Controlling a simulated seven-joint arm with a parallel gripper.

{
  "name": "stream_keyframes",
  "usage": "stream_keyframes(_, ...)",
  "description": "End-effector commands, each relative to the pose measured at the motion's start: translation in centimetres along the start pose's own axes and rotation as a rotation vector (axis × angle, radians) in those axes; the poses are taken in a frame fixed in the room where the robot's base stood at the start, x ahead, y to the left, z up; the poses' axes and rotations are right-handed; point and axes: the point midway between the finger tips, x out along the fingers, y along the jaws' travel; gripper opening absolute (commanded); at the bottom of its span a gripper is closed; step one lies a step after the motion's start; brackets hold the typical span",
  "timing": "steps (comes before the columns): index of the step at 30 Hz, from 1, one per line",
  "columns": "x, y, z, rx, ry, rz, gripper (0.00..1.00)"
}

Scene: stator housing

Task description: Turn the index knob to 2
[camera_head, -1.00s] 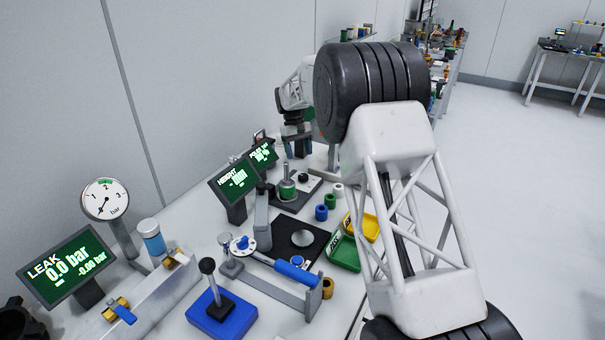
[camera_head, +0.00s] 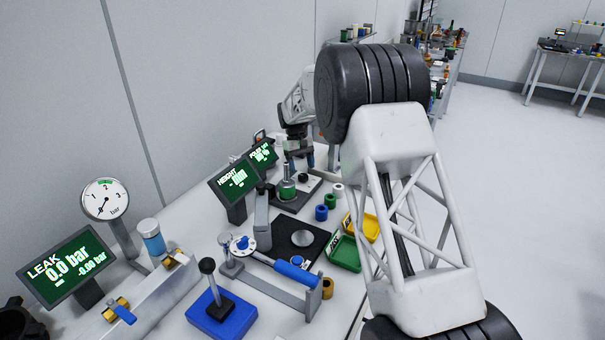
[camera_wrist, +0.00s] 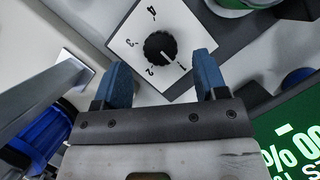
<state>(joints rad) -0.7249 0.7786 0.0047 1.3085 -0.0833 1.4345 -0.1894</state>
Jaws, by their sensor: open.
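The index knob (camera_wrist: 160,46) is a black ribbed dial on a white plate (camera_wrist: 128,24) marked 1, 2, 3 and 4. Its white pointer line points down and right in the wrist view, toward the 1. The knob also shows small in the head view (camera_head: 303,177). My gripper (camera_wrist: 162,66) is open, with one blue finger on each side of the knob's lower part in the picture. The fingers do not appear to touch the knob. In the head view my gripper (camera_head: 300,162) is just above the plate.
A green part (camera_head: 287,190) stands beside the knob plate. Lit displays (camera_head: 236,182) stand to the left. Blue (camera_head: 321,212) and green (camera_head: 330,201) rings, a green tray (camera_head: 345,252) and a yellow tray (camera_head: 370,228) lie to the right and front.

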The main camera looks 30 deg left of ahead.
Motion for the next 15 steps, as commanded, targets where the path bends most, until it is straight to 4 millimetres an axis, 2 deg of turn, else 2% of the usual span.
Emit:
stream_keyframes(6, 2.2, 0.0, 0.0, 0.0, -0.001, 0.0, 0.66)
stream_keyframes(15, 3.0, 0.0, 0.0, 0.0, 0.0, 0.0, 0.66)
